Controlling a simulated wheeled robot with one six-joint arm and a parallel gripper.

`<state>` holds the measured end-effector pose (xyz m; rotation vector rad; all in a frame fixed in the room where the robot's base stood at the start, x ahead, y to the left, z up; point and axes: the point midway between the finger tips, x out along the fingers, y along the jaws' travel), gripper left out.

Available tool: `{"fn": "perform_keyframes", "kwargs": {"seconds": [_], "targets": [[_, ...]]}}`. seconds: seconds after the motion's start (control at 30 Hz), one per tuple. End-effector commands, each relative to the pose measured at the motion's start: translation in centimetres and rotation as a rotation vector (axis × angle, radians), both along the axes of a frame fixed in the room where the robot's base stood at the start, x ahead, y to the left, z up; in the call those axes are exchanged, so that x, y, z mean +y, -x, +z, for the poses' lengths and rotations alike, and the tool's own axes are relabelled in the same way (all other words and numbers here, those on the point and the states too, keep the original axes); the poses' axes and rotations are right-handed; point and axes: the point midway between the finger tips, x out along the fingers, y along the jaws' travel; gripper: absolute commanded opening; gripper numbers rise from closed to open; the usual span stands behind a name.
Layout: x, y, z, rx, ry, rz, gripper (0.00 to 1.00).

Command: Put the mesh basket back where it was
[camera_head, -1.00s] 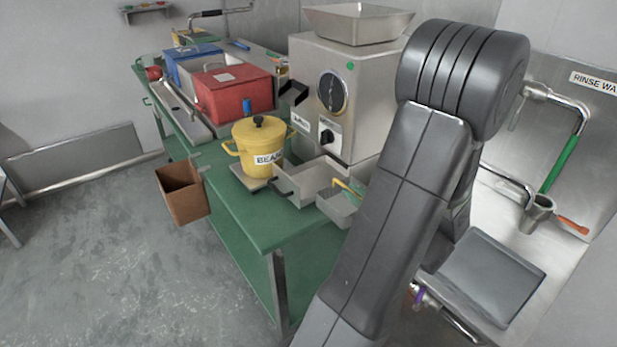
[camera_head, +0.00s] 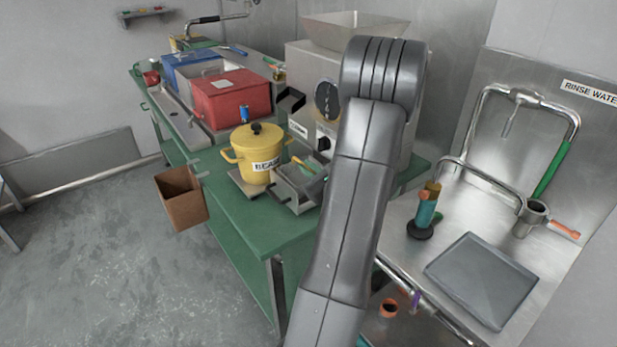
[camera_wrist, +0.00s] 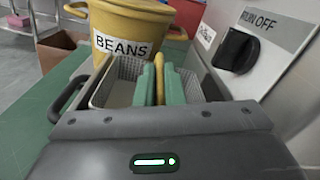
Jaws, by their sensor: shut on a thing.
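The mesh basket (camera_wrist: 207,84) is light grey with a yellow handle (camera_wrist: 160,72). My gripper (camera_wrist: 160,84) has green fingers, shut on the yellow handle. The basket sits within or just above the open metal tray in front of the grinder (camera_head: 312,94); I cannot tell whether it rests on the tray floor. The basket's yellow handle also shows in the head view (camera_head: 303,163). My arm hides part of the grinder and the basket's right side there. The yellow pot (camera_head: 255,158) labelled BEANS stands close to the left of the basket.
The green bench (camera_head: 250,217) has bare top along its front edge. Red (camera_head: 235,97) and blue boxes stand further back. A brown bin (camera_head: 182,200) hangs at the bench's left side. At right are a sink with a grey tray (camera_head: 482,280) and a rinse tap.

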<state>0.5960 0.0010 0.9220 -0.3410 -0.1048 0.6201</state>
Motion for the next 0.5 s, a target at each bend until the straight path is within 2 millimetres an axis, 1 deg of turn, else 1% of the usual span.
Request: {"fn": "perform_keyframes", "kwargs": {"seconds": [0.1, 0.23, 0.5], "targets": [[0.0, 0.0, -1.6, 0.005, -0.001, 0.000, 0.00], [0.0, 0.0, -2.9, 0.003, -0.002, 0.001, 0.00], [0.0, 0.1, -3.0, 0.000, 0.000, 0.000, 0.00]]}}
